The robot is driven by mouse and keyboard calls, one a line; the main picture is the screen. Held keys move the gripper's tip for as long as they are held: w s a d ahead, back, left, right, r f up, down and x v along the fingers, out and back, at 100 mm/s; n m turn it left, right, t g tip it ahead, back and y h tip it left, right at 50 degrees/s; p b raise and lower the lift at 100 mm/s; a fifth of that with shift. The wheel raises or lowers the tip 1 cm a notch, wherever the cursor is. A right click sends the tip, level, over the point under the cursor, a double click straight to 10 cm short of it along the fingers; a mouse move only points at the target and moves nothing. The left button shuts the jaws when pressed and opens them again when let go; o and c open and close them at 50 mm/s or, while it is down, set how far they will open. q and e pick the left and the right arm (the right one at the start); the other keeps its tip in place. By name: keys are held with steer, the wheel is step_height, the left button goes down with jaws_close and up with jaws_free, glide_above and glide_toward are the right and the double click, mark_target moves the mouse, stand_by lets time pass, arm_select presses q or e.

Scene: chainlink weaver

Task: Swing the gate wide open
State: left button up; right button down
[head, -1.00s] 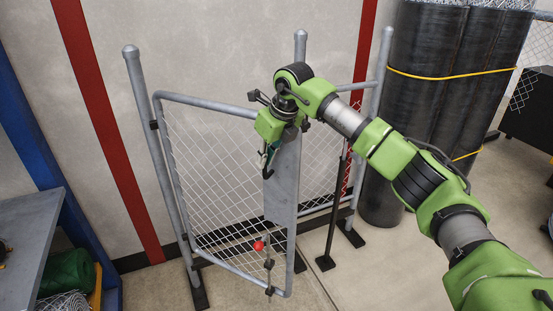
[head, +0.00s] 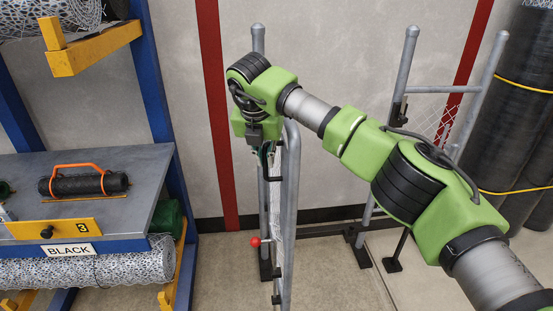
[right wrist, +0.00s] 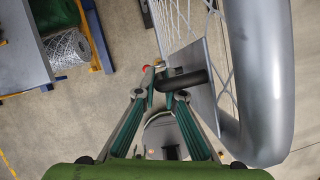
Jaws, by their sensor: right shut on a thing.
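The grey tube-framed mesh gate (head: 290,205) stands swung out from the wall and shows nearly edge-on in the head view. In the right wrist view its thick rounded tube (right wrist: 262,80) fills the right side, with a flat grey plate beside it. A black handle (right wrist: 184,79) sticks out from that plate. My right gripper (right wrist: 164,94) is shut on the handle; in the head view the gripper (head: 264,152) is partly hidden by my wrist and the gate edge. A red knob (head: 255,242) sits low on the gate. My left gripper is out of view.
Wire rolls (head: 100,268) lie below. Open floor (head: 225,265) separates rack and gate. Black rolls (head: 525,110) stand at right.

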steer(key=shift+w+a+r, duration=0.2)
steer(key=shift+r, duration=0.2)
steer(key=c, duration=2.3)
jaws_free()
steer(key=shift+o, duration=0.8)
steer(key=shift+a+f, duration=0.1)
steer(key=shift+a, duration=0.2)
steer(key=shift+d+f, duration=0.1)
steer(key=shift+d, duration=0.1)
steer(key=v, duration=1.2)
steer(key=shift+s+f, duration=0.1)
steer(key=shift+s+a, duration=0.1)
steer(key=shift+s, duration=0.05)
